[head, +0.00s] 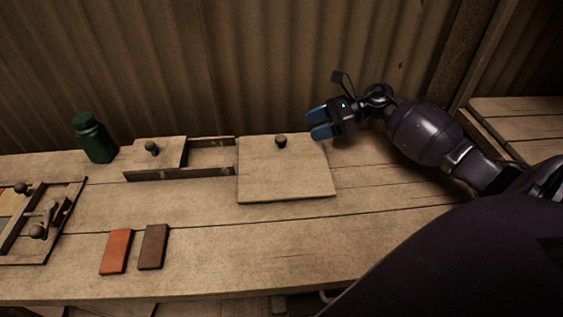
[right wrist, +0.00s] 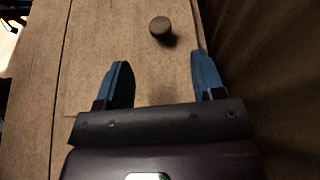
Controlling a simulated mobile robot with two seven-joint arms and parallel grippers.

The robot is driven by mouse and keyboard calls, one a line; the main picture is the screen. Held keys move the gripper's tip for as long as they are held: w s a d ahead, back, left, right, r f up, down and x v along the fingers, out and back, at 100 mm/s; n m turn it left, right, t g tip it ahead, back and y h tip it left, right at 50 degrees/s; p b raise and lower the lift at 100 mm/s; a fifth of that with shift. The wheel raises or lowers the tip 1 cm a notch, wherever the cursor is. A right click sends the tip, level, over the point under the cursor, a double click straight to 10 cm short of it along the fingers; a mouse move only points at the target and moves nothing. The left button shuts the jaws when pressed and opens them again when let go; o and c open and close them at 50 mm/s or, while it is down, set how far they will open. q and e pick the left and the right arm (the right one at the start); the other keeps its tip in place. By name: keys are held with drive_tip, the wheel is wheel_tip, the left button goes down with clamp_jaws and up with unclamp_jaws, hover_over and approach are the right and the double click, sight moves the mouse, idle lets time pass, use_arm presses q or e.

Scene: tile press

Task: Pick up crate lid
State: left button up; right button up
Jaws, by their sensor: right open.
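A square wooden lid (head: 285,175) with a dark round knob (head: 281,141) near its back edge sits at the middle of the bench. I cannot tell what is under it. My right gripper (head: 313,125) is just right of and behind the knob, its blue fingers apart and empty. In the right wrist view the knob (right wrist: 160,26) shows ahead of the open right gripper (right wrist: 160,60), between the lines of the two fingers and apart from them. The lid (right wrist: 135,45) lies below. My left gripper is not in view.
Left of the lid is a long wooden box (head: 183,174) with a smaller knobbed cover (head: 163,154). A green bottle (head: 95,137), a red tile (head: 116,251), a brown tile (head: 153,246) and a tray (head: 68,212) are farther left. A corrugated wall (head: 220,70) stands close behind.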

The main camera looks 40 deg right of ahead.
sight(284, 137)
drive_tip(key=x, duration=0.8)
drive_tip(key=shift+w+a+f, duration=0.1)
drive_tip(key=shift+a+f, duration=0.1)
drive_tip(key=shift+f, duration=0.05)
drive_tip(key=c, duration=1)
drive_tip(key=shift+c, duration=0.6)
drive_tip(key=shift+r, duration=0.15)
